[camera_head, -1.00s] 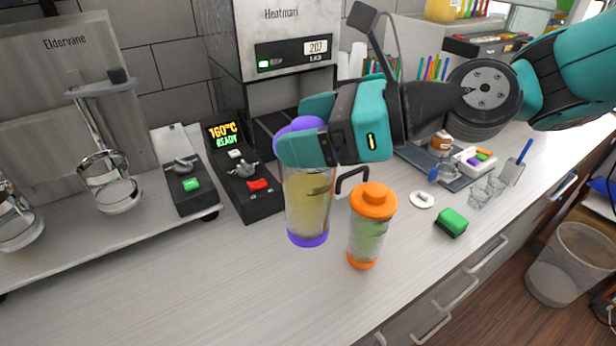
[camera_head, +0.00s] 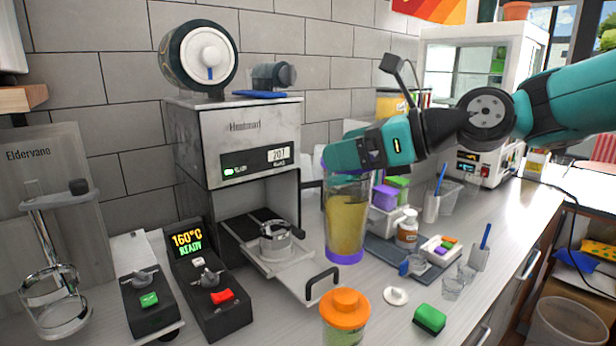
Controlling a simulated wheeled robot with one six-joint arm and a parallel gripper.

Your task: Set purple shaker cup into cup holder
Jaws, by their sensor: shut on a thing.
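The purple shaker cup (camera_head: 347,222) is a clear cup with yellow contents and a purple base, held upright above the counter. My teal gripper (camera_head: 345,158) is shut on its top, hiding most of the purple lid. A metal ring-shaped cup holder (camera_head: 278,240) sits on the pulled-out tray (camera_head: 280,264) of the Heatmari machine (camera_head: 242,140), left of the held cup. The cup is apart from this holder.
An orange-lidded shaker (camera_head: 345,318) stands at the front. A black tray handle (camera_head: 322,282) projects near it. A green-topped block (camera_head: 430,318) and a white disc (camera_head: 396,295) lie to the right. The Eldervane machine (camera_head: 45,190) with a wire ring holder (camera_head: 52,288) is at the left.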

